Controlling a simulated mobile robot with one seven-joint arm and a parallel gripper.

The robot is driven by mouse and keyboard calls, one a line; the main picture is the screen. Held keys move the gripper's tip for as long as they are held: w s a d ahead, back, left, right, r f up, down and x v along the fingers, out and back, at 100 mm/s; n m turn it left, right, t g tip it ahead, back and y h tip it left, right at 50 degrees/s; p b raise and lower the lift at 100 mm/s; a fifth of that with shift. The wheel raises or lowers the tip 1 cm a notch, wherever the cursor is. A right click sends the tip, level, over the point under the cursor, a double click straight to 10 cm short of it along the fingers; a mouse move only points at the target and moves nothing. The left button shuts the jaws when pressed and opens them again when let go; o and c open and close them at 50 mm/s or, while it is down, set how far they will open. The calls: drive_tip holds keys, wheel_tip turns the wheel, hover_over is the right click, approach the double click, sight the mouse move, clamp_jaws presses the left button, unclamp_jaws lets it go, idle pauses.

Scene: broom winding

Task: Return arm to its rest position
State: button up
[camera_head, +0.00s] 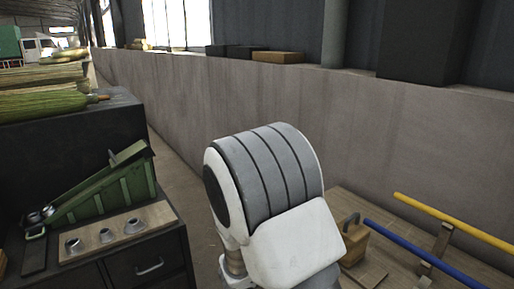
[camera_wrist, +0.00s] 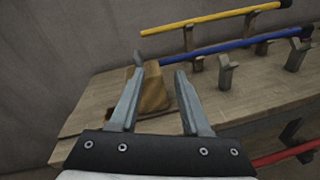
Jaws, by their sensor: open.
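My arm (camera_head: 265,190) fills the middle of the head view, with its white and grey links in front of the wall. The fingers are hidden there. In the wrist view my gripper (camera_wrist: 160,80) shows two grey fingers spread apart with nothing held between them. Beyond the fingers a tan wooden block (camera_wrist: 153,92) stands on a wooden bench (camera_wrist: 110,90). The block also shows in the head view (camera_head: 355,243), with a dark handle on top, just right of my arm.
A yellow pole (camera_head: 455,222) and a blue pole (camera_head: 420,252) rest on wooden supports at right. A red pole (camera_wrist: 285,153) is lower. At left, a dark cabinet (camera_head: 150,255) bears a green tray (camera_head: 115,190) and metal rings on a board. A low wall (camera_head: 400,135) runs behind.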

drive_tip(key=s+d+r+m+g+y+p, duration=0.2)
drive_tip(key=s+r+m+g+y, duration=0.15)
drive_tip(key=s+m, duration=0.3)
drive_tip(key=s+d+r+m+g+y+p, duration=0.1)
drive_tip(key=s+d+r+m+g+y, duration=0.3)
drive_tip(key=s, duration=0.3)
drive_tip(key=s+a+r+m+t+y+p, duration=0.4)
drive_tip(key=s+a+r+m+y, duration=0.3)
drive_tip(key=a+r+m, duration=0.2)
drive_tip(key=shift+a+r+t+y, duration=0.35)
drive_tip(key=shift+a+r+t, duration=0.1)
drive_tip(key=shift+r+t, duration=0.45)
